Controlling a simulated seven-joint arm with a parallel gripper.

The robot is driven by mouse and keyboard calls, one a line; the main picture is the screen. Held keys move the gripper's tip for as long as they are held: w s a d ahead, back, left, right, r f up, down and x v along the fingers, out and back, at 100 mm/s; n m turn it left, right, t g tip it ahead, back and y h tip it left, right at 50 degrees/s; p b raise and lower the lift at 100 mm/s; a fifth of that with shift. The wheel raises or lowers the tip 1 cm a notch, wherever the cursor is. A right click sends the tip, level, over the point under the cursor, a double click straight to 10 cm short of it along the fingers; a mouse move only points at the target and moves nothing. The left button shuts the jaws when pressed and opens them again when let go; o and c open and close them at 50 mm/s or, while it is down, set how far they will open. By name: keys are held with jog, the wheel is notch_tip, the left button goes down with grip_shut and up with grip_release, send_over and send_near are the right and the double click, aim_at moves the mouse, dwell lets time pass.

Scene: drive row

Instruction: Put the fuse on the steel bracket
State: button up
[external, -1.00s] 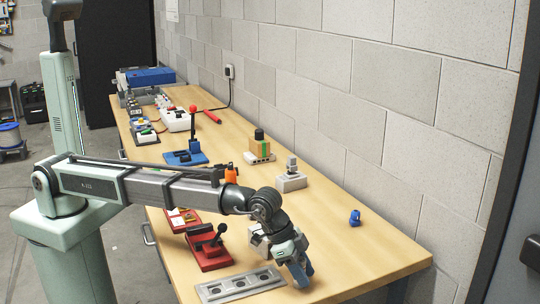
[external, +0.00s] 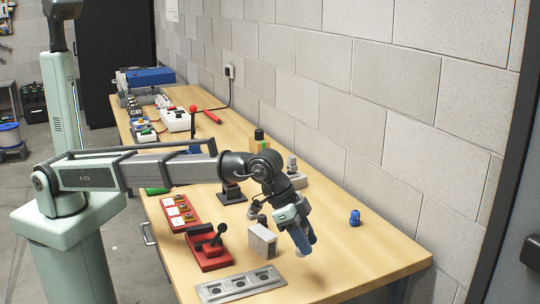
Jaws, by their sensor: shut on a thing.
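My gripper (external: 306,246) points down over the near right part of the table, with blue fingers. It is shut, and the small thing between the fingers, which I take to be the fuse, is hidden by them. A light grey upright metal piece (external: 262,241), possibly the steel bracket, stands on the table just left of my gripper. A flat grey metal plate (external: 240,285) with three dark round spots lies near the front edge. I cannot tell for certain which of these two is the steel bracket. My gripper appears apart from both.
A red base with a black lever (external: 209,250) stands left of the grey piece, with a red panel (external: 180,211) behind it. A small blue part (external: 355,217) lies on the right. Several devices line the table's far end. The table's right part is mostly clear.

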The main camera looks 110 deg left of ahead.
jog(key=a+r, duration=0.3)
jog(key=a, duration=0.1)
notch_tip(320, 180, up, 4)
jog(key=n+y, duration=0.1)
jog(key=n, duration=0.1)
send_over(266, 231)
jog(key=shift+d+f, duration=0.15)
jog(key=shift+f, duration=4.65)
jog(key=shift+f, duration=0.15)
jog(key=o, duration=1.1)
